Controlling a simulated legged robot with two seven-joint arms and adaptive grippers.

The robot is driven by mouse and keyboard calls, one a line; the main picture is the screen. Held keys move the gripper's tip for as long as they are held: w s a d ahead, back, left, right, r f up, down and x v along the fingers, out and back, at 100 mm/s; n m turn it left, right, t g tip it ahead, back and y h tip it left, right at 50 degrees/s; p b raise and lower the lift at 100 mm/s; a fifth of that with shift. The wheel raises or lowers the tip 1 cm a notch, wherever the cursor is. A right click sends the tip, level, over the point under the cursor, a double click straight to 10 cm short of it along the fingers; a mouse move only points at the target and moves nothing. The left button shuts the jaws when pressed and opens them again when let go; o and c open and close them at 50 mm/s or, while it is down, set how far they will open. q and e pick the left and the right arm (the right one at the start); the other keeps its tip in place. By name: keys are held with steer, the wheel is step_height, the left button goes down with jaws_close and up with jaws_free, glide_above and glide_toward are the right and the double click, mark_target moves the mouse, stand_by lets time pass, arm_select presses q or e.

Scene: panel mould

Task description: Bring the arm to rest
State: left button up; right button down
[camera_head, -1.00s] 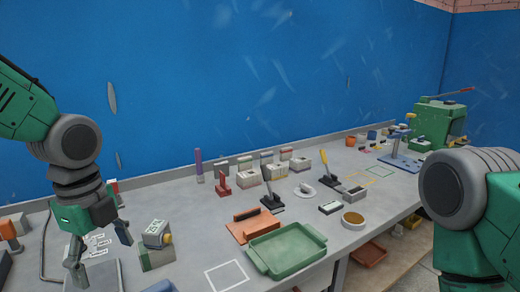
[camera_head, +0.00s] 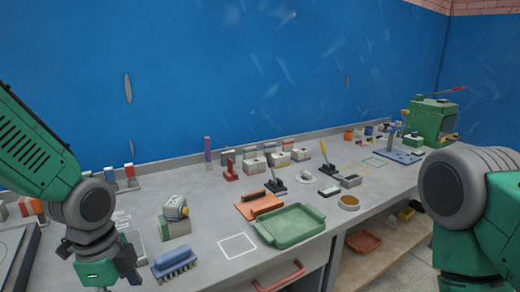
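My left gripper (camera_head: 108,285) hangs at the lower left, in front of the bench (camera_head: 205,262). Its fingers point down and the fingertips are partly cut off by the bottom edge of the picture, so its opening is unclear. No held object shows at it. A blue brush-like block (camera_head: 174,263) lies on the bench just right of it. My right arm fills the right edge, and its gripper is out of the picture.
A green tray (camera_head: 290,224) and an orange float (camera_head: 260,204) lie mid-bench, near a white square outline (camera_head: 237,246). Several tools line the back. A green machine (camera_head: 430,120) stands far right.

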arm_select(q)
steer(key=s+d+f+n+b, duration=0.1)
steer(key=s+f+n, duration=0.45)
steer(key=f, duration=0.45)
steer(key=s+d+f+n, duration=0.2)
steer(key=s+f+n, duration=0.35)
steer(key=f, duration=0.35)
steer(key=s+a+f+n+y+b, duration=0.1)
steer(key=s+a+f+n, duration=0.3)
steer(key=s, duration=0.5)
steer(key=shift+s+a+f+n+t, duration=0.2)
steer(key=shift+s+f+n+t, duration=0.1)
steer(key=shift+f+n, duration=0.8)
arm_select(e)
steer(key=shift+s+d+f, duration=0.2)
steer(key=shift+d+f, duration=0.95)
steer(key=shift+f, duration=0.15)
